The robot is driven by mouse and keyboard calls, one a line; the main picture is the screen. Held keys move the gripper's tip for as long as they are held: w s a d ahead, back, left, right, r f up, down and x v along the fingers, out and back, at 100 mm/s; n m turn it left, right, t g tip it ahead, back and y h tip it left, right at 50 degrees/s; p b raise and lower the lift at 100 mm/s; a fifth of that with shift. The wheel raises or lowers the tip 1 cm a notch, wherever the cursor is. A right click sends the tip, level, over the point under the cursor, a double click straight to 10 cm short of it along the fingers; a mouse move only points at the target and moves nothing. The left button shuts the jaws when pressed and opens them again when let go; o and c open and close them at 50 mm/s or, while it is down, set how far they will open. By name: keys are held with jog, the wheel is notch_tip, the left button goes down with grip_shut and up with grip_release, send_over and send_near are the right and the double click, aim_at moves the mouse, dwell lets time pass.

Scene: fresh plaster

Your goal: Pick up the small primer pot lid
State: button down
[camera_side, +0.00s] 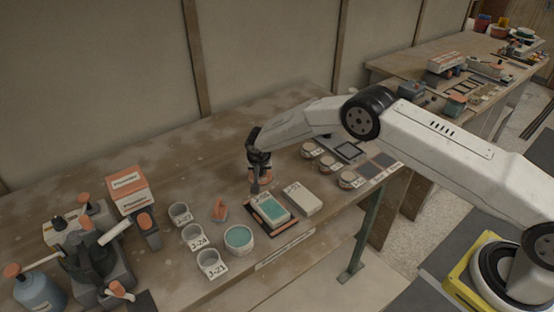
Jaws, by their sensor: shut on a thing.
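My gripper (257,187) points down above the left end of the small tray in the middle of the bench. It is shut on a small pinkish thing, which looks like the small primer pot lid; the fingers hide most of it.
A dark tray (285,235) holds a teal-topped block (270,209); a pale block (301,197) lies beside it. White labelled cups (211,263) and a teal-filled pot (239,240) stand at front left. The back of the bench is clear.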

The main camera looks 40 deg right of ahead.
aim_at(261, 171)
jog(key=shift+r, duration=1.35)
jog(key=shift+s+r, duration=0.15)
jog(key=shift+r, duration=0.2)
jog(key=s+d+r, duration=0.1)
jog(key=s+r, duration=0.8)
jog(key=s, duration=0.4)
jog(key=shift+s+r, duration=0.2)
jog(key=shift+s, duration=0.1)
jog(key=shift+d, duration=0.15)
